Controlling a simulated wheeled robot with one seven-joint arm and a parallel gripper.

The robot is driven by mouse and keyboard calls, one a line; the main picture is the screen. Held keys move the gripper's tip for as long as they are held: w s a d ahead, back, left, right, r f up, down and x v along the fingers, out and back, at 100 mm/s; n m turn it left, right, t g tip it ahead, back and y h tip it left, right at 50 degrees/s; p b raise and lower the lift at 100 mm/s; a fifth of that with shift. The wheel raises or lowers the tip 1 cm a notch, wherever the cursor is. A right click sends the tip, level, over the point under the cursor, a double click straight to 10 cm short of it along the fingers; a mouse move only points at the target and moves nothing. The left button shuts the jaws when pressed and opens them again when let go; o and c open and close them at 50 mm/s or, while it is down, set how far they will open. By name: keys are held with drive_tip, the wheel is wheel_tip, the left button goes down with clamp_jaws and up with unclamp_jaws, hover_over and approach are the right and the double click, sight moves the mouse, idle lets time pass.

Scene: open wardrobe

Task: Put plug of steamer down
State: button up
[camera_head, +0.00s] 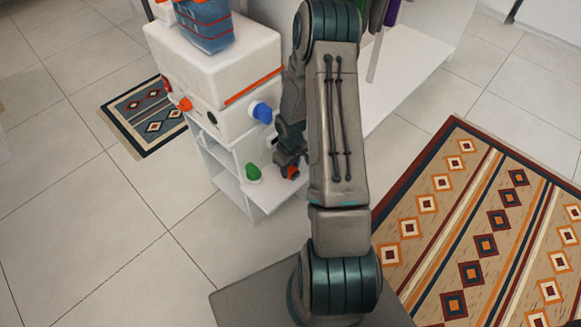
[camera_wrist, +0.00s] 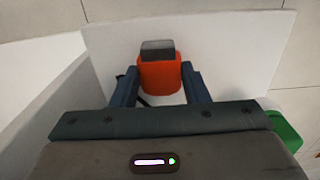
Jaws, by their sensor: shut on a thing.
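My gripper (camera_head: 287,158) is at the front end of the white wardrobe unit, low beside its side. It is shut on an orange plug (camera_wrist: 160,76) with a dark grey end, held between the two fingers in the wrist view. In the head view only a small orange part of the plug (camera_head: 292,173) shows below the fingers. In the wrist view a white board (camera_wrist: 225,45) lies behind the plug; I cannot tell whether the plug touches it. The steamer itself cannot be made out for certain.
A green knob-like object (camera_head: 253,173) is just left of my gripper, with a blue one (camera_head: 262,112) above. A white box (camera_head: 215,60) carries folded blue clothing (camera_head: 206,22). Patterned rugs lie on the right (camera_head: 480,225) and left (camera_head: 147,115). Tiled floor at the left is clear.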

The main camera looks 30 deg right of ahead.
sight(291, 169)
drive_tip(key=shift+f, duration=0.2)
drive_tip(key=o, duration=1.1)
drive_tip(key=shift+r, duration=0.1)
drive_tip(key=shift+c, duration=0.2)
drive_tip(key=shift+r, duration=0.1)
wheel_tip(291, 169, up, 12)
drive_tip(key=p, duration=0.3)
drive_tip(key=shift+p, duration=0.3)
